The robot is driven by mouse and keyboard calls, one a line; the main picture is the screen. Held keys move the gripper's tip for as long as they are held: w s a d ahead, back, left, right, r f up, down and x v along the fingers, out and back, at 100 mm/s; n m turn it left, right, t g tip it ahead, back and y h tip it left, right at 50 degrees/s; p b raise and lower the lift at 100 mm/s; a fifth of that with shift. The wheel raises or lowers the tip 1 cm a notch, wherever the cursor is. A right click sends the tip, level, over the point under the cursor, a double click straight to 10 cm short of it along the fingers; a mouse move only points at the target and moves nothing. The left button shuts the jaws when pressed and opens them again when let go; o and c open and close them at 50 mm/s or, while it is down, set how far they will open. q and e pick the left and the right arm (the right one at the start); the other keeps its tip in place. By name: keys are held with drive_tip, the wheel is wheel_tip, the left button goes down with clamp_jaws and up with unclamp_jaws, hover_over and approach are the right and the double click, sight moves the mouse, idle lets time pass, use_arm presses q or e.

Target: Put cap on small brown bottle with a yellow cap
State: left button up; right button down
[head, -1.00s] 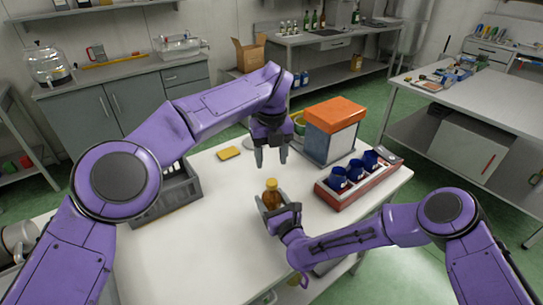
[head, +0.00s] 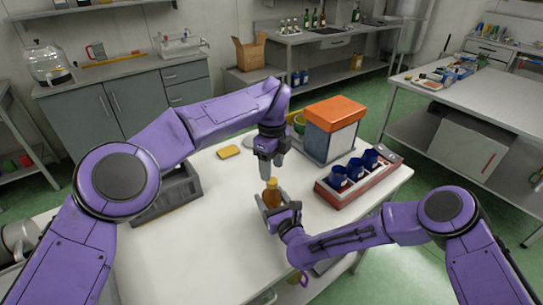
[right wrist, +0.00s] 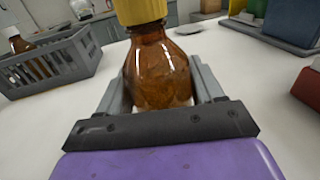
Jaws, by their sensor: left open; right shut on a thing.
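The small brown bottle (head: 271,197) stands upright over the front part of the white table, with my right gripper (head: 270,206) shut around its body. In the right wrist view the amber glass bottle (right wrist: 160,75) is between both fingers, and a yellow cap (right wrist: 139,10) sits on its neck, cut off by the top edge. How tightly the cap sits cannot be told. My left gripper (head: 266,170) is open and empty, pointing down just above the cap. Its fingers are seen nearly edge-on and overlap.
A red rack (head: 342,199) with blue cups and an orange-topped box (head: 335,113) stand right. A yellow flat item (head: 228,152) lies behind. The table's front left is clear.

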use_arm(q)
drive_tip(key=shift+f, duration=2.4)
clamp_jaws()
drive_tip(key=m, duration=1.8)
drive_tip(key=shift+m, duration=0.3)
drive_tip(key=shift+o, duration=0.2)
unclamp_jaws()
drive_tip(key=shift+s, duration=0.1)
